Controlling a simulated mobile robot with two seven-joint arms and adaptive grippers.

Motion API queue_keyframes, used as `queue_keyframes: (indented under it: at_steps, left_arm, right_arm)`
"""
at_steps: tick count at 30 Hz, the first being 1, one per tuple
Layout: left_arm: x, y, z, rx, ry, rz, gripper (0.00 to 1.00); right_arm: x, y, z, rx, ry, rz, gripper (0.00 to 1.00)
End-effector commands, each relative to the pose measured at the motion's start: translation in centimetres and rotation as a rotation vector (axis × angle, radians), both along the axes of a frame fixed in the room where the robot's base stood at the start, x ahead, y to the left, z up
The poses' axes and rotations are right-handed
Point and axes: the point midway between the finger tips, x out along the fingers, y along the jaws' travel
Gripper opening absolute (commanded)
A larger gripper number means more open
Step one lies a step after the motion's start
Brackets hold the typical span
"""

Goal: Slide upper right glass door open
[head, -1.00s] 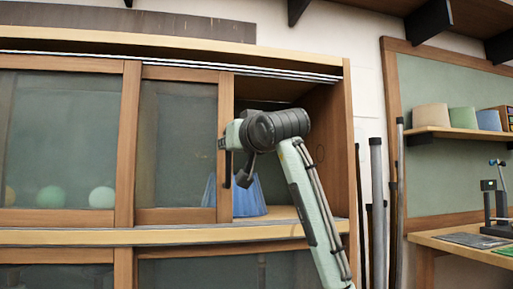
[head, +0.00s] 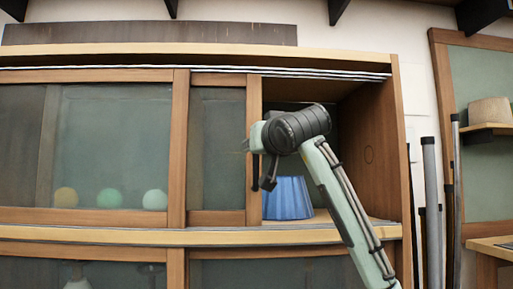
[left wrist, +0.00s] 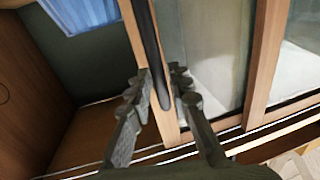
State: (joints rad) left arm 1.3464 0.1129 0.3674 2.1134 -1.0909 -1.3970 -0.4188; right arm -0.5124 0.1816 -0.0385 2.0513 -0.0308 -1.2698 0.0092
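The upper right glass door (head: 217,145) is a wood-framed pane, partly open, with an opening to its right. Its right-hand wooden stile (head: 253,105) carries a dark upright handle, clearest in the left wrist view (left wrist: 148,30). My left gripper (head: 262,172) is at this stile. In the head view the wrist hides part of the stile. My right gripper is in neither view.
A blue lampshade (head: 288,198) stands inside the opening, close behind my gripper. The cabinet's right side wall (head: 372,150) bounds the opening. The upper left door (head: 110,140) has several round bulbs behind its glass. Grey pipes (head: 432,200) stand right of the cabinet.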

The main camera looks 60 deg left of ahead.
Motion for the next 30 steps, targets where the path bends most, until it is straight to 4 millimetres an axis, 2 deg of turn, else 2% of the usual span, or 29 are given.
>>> queue_keyframes:
  at_steps: [5,8,21,25,30]
  left_arm:
    - [0.0,-0.1,0.0,0.001,-0.001,0.001,0.2]
    - [-0.2,-0.9,0.0,0.002,-0.001,-0.001,0.2]
    - [-1.8,-9.4,0.0,0.001,-0.002,-0.003,0.2]
    - [-2.1,-11.0,0.0,0.001,0.0,-0.003,0.2]
    - [-2.4,-11.8,0.0,0.0,0.0,-0.001,0.2]
  right_arm:
    - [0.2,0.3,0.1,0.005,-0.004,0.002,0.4]
    - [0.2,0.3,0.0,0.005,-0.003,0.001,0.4]
    - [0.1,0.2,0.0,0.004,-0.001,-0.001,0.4]
    - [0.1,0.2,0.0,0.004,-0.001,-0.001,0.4]
    - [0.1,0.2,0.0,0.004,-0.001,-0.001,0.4]
